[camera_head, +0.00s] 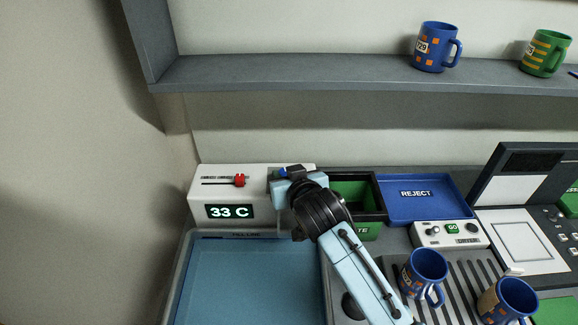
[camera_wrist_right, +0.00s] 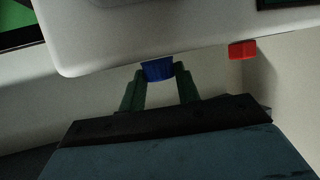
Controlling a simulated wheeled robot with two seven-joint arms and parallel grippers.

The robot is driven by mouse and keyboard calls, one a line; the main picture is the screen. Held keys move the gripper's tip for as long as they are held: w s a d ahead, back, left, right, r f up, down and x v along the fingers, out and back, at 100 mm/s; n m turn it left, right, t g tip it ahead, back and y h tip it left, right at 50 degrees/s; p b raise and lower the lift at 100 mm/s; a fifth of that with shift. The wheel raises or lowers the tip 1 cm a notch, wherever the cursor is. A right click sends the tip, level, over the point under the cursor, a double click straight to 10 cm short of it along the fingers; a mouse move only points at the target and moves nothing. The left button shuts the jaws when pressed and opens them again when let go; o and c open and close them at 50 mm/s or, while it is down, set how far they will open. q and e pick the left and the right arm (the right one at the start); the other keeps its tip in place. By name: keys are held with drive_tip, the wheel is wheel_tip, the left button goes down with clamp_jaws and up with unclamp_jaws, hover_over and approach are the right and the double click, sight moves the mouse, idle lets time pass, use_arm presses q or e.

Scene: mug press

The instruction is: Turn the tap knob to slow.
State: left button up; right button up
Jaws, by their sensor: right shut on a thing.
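The tap knob is a small blue piece (camera_wrist_right: 158,70) on the white dispenser box. It lies between the two green fingers of my right gripper (camera_wrist_right: 160,84) in the right wrist view, and the gripper is shut on it. In the head view my right gripper (camera_head: 284,176) is at the right end of the dispenser box (camera_head: 265,212), and a bit of the blue knob (camera_head: 283,171) shows at its tip. The knob's marks are hidden, so its setting cannot be told. My left gripper is not in view.
The box has a red slider (camera_head: 239,180) and a display (camera_head: 229,212) reading 33 C. A blue basin (camera_head: 245,285) lies in front. A blue REJECT tray (camera_head: 425,200), a small control box (camera_head: 450,233) and mugs (camera_head: 425,276) stand to the right. A shelf (camera_head: 330,72) runs above.

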drive_tip(key=shift+a+m+h, duration=0.15)
drive_tip(key=shift+m+h, duration=0.75)
drive_tip(key=shift+h, duration=0.2)
drive_tip(key=shift+t, duration=0.3)
drive_tip(key=o, duration=1)
drive_tip(key=shift+s, duration=0.1)
drive_tip(key=v, duration=1.3)
drive_tip(key=shift+s+a, duration=0.1)
drive_tip(key=shift+s, duration=0.05)
